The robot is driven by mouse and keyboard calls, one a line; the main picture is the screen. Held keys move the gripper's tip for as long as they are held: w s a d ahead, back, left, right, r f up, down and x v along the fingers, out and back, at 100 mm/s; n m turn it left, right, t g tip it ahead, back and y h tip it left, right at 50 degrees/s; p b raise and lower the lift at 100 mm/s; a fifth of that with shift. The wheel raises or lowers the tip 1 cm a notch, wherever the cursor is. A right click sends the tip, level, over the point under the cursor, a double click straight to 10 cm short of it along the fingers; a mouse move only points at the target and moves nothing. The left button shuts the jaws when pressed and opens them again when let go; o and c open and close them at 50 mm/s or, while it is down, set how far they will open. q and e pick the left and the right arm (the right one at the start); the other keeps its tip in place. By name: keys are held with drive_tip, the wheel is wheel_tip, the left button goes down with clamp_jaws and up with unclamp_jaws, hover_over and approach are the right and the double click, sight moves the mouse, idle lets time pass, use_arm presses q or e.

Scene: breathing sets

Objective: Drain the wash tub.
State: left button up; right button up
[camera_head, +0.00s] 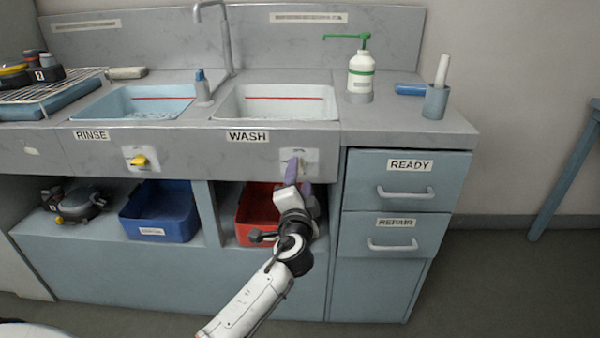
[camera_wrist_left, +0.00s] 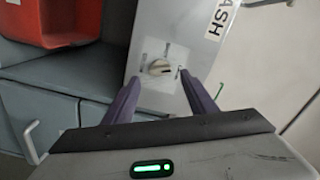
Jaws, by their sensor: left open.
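The wash tub (camera_head: 285,118) is the white-rimmed basin set in the counter above the WASH label (camera_head: 248,136), with a red line along its inside wall. Its control panel (camera_head: 303,155) is on the counter front, partly covered by my left gripper (camera_head: 297,178). In the left wrist view a beige-grey knob (camera_wrist_left: 158,67) sits on the light panel (camera_wrist_left: 150,45). My left gripper's purple fingers (camera_wrist_left: 160,84) are open and point at the panel, with the knob appearing between and beyond the tips. Contact cannot be told. My right gripper is out of view.
A rinse tub (camera_head: 130,110) with a yellow knob (camera_head: 139,160) lies to the left. Below are a blue bin (camera_head: 160,217) and a red bin (camera_head: 245,228), the red one behind my arm. READY drawer (camera_head: 400,175) and REPAIR drawer (camera_head: 395,235) are at the right.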

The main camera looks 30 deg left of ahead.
use_arm(q)
drive_tip(key=v, duration=0.7)
drive_tip(key=shift+s+d, duration=0.1)
drive_tip(key=s+d+f+g+h+p, duration=0.25)
drive_tip(key=s+d+f, duration=0.2)
drive_tip(key=f, duration=0.25)
drive_tip(key=s+d+f+g+h+p, duration=0.1)
drive_tip(key=s+d+f+h+p, duration=0.15)
drive_tip(key=s+f+h, duration=0.35)
drive_tip(key=s+d+f+n+g+h+p, duration=0.1)
drive_tip(key=s+d+f+n, duration=0.1)
drive_tip(key=s+d, duration=0.3)
drive_tip(key=s+d+f+n+g+h+p, duration=0.1)
drive_tip(key=s+d+f, duration=0.4)
drive_tip(key=s, duration=0.6)
drive_tip(key=shift+d+f+n+g+h, duration=0.3)
drive_tip(key=shift+d+n+g+h, duration=0.4)
drive_tip(key=shift+n, duration=0.2)
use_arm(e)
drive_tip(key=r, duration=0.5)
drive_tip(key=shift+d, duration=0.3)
use_arm(q)
drive_tip(key=shift+s, duration=0.1)
drive_tip(key=shift+c, duration=0.3)
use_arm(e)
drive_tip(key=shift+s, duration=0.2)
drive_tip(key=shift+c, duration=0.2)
